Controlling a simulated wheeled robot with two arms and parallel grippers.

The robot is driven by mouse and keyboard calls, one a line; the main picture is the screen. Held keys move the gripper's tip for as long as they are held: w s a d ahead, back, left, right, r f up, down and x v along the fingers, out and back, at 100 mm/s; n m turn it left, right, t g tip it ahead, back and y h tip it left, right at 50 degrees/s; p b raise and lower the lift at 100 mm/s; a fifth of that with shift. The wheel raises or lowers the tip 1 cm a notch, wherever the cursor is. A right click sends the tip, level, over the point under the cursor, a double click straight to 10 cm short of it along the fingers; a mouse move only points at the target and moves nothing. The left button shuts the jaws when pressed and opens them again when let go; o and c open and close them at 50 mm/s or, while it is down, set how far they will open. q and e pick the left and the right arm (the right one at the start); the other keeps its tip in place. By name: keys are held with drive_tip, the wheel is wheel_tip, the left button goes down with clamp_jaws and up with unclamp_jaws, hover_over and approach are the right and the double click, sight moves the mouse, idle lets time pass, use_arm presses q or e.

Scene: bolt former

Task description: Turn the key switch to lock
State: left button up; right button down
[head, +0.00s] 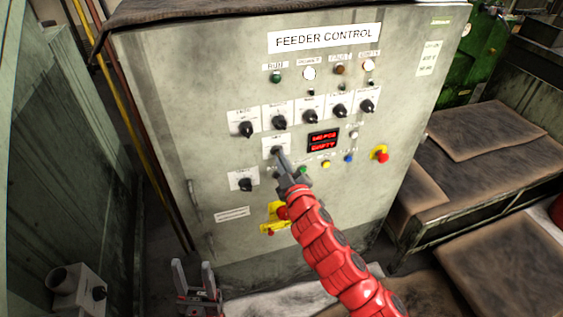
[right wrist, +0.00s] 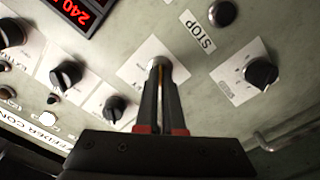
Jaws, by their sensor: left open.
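The key switch (head: 277,151) sits on its white label plate in the middle of the feeder control cabinet's door (head: 200,120). My right gripper (head: 279,155) reaches it from below and hides most of it in the head view. In the right wrist view the silver key switch (right wrist: 160,64) shows at the fingertips of my right gripper (right wrist: 159,72). The two fingers are nearly together at it, with a thin yellowish strip between them. The key's angle and the lock mark cannot be made out. My left gripper (head: 193,268) is open and empty at the lower left, away from the panel.
Several black rotary knobs (head: 279,121) stand in a row above the key switch, and another knob (head: 245,185) is below left. A red emergency button (head: 382,156) is at the right. A yellow-and-red switch (head: 276,217) is just below my right gripper. A door handle (head: 194,194) is at the left.

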drive_tip(key=shift+n, duration=0.6)
drive_tip(key=c, duration=1)
unclamp_jaws()
drive_tip(key=shift+c, duration=0.2)
drive_tip(key=p+v, duration=0.4)
drive_tip(key=v, duration=1.3)
drive_tip(key=shift+s, duration=0.2)
